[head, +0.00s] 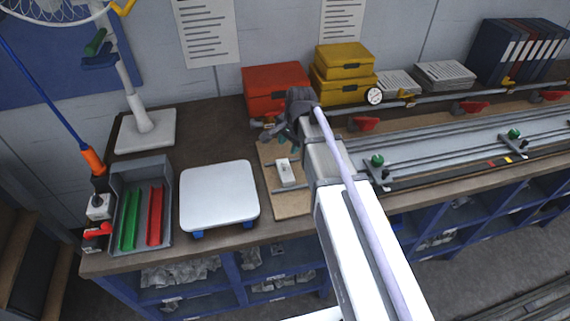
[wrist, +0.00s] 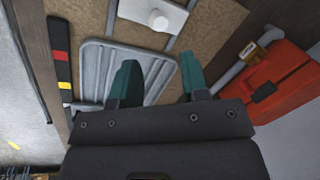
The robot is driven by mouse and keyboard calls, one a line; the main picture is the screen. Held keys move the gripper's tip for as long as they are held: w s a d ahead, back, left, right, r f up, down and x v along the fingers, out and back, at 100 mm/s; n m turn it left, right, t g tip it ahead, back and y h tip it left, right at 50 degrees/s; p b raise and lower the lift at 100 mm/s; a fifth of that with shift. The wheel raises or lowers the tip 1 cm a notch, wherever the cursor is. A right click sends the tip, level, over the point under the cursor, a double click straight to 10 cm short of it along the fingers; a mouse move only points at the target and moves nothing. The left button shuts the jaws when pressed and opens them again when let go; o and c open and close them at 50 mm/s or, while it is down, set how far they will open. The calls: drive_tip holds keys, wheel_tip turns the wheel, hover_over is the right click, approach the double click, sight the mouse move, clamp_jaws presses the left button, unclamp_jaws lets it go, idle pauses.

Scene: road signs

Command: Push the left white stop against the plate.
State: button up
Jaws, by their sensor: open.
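A white stop (head: 286,173) with a round knob sits on the brown board (head: 265,190), left of my arm in the head view. In the wrist view a white stop (wrist: 155,14) lies at the top, just past a grey ribbed plate (wrist: 95,70). My arm hides the plate in the head view. My gripper (wrist: 159,62) is open and empty, its teal fingers apart above the plate and board. In the head view my gripper (head: 285,140) is small, behind the stop. No other stop is visible.
A red case (head: 275,85) stands just behind the gripper, also on the right of the wrist view (wrist: 280,80). Yellow cases (head: 345,70) stand beside it. A white-topped platform (head: 220,195) is left of the board. Rails with clamps (head: 377,160) run right.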

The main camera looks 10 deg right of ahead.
sight(286, 161)
drive_tip(key=f+b, duration=0.3)
drive_tip(key=w+f+b, duration=0.1)
drive_tip(key=f+b, duration=0.3)
drive_tip(key=a+f+b, duration=0.1)
drive_tip(key=f+b, duration=0.3)
drive_tip(key=shift+w, duration=0.35)
drive_tip(key=shift+r, duration=0.15)
clamp_jaws()
